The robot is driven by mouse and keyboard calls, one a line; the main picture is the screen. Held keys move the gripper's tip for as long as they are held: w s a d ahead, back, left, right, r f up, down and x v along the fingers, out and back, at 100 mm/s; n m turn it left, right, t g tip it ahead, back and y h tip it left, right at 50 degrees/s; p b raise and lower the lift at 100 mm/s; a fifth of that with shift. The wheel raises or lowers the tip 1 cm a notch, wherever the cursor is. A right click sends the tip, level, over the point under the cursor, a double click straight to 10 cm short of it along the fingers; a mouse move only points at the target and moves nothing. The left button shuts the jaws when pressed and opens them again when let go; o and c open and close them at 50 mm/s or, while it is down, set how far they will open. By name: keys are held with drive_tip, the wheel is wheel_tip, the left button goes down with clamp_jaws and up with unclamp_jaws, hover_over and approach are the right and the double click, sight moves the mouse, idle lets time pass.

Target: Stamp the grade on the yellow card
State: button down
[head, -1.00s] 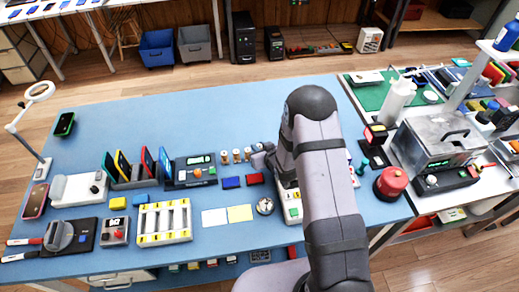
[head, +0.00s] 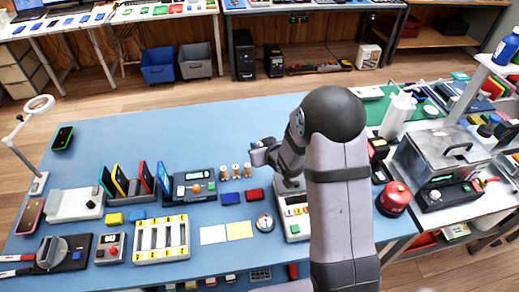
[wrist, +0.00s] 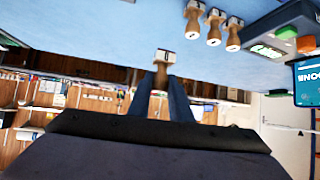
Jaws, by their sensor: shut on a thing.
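My gripper (wrist: 160,98) is shut on a small stamp (wrist: 165,58) with a wooden handle and a pale square end. In the head view my gripper (head: 263,154) is above the blue table, just right of three standing stamps (head: 235,171); the held stamp is not clearly made out there. These stamps also show in the wrist view (wrist: 214,26), apart from the held one. The yellow card (head: 239,231) lies flat near the table's front, right of a white card (head: 213,235). My gripper is well behind the yellow card.
A blue pad (head: 231,198) and a red pad (head: 255,195) lie between stamps and cards. A round metal dish (head: 265,223) is right of the yellow card. My arm hides part of the table's right side.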

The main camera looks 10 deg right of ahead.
drive_tip(key=c, duration=2.2)
unclamp_jaws()
drive_tip(key=shift+c, duration=1.3)
drive_tip(key=shift+d+r+p, duration=0.1)
drive_tip(key=shift+r+p, duration=0.2)
drive_tip(key=shift+p, duration=0.05)
drive_tip(key=shift+s+d+p, duration=0.1)
drive_tip(key=shift+s+p, duration=0.05)
drive_tip(key=shift+p, duration=0.2)
drive_tip(key=s+a+f+n+g+y+p, duration=0.2)
drive_tip(key=s+a+n+g+y+p, duration=0.2)
drive_tip(key=s+a+n+y, duration=0.3)
drive_tip(key=s+a+n, duration=0.2)
drive_tip(key=a, duration=0.3)
drive_tip(key=shift+s+a+f+g, duration=0.15)
drive_tip(key=shift+a+f+g, duration=0.05)
drive_tip(key=shift+g, duration=0.2)
